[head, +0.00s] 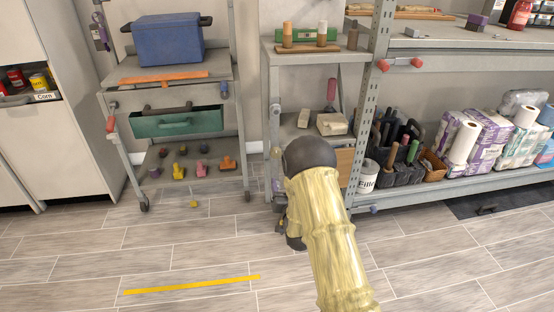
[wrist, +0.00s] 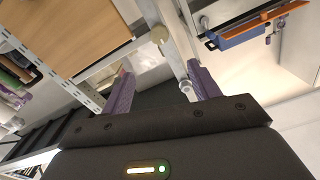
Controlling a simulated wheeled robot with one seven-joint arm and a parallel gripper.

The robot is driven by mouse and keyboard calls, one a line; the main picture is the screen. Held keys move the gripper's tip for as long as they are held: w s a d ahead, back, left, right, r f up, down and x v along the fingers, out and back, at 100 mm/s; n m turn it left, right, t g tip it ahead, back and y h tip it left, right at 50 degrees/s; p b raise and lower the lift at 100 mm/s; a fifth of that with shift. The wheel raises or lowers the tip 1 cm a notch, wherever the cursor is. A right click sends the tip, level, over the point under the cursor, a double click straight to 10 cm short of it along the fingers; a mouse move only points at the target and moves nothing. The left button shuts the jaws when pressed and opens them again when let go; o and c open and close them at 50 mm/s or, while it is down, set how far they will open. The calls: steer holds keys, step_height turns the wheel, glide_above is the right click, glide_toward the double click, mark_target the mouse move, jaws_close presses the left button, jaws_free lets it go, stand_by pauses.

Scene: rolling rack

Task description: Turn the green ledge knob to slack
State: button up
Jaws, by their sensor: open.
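My gripper (wrist: 159,70) shows in the wrist view with its two purple fingers spread apart and nothing between them. A pale, yellowish round knob (wrist: 158,34) sits on a grey post just beyond the fingertips, apart from them. A smaller grey knob (wrist: 186,87) lies further down, near the right finger. No knob looks clearly green, so I cannot tell which is the green ledge knob. In the head view my yellow arm reaches down in front of the narrow grey rack (head: 318,58) and hides most of my gripper and the rack's lower part.
A cart (head: 122,74) with a blue cooler (head: 168,40) and a green drawer (head: 176,122) stands left. The shelving (head: 460,62) at right has red knobs (head: 417,63) and a blue knob (head: 374,209). The floor in front is clear around a yellow strip (head: 190,285).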

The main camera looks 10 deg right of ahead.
mark_target(276, 154)
steer(key=shift+w, duration=0.1)
steer(key=w+b, duration=0.4)
steer(key=w, duration=1.3)
steer(key=shift+w, duration=0.15)
steer(key=shift+c, duration=0.2)
steer(key=c, duration=0.9)
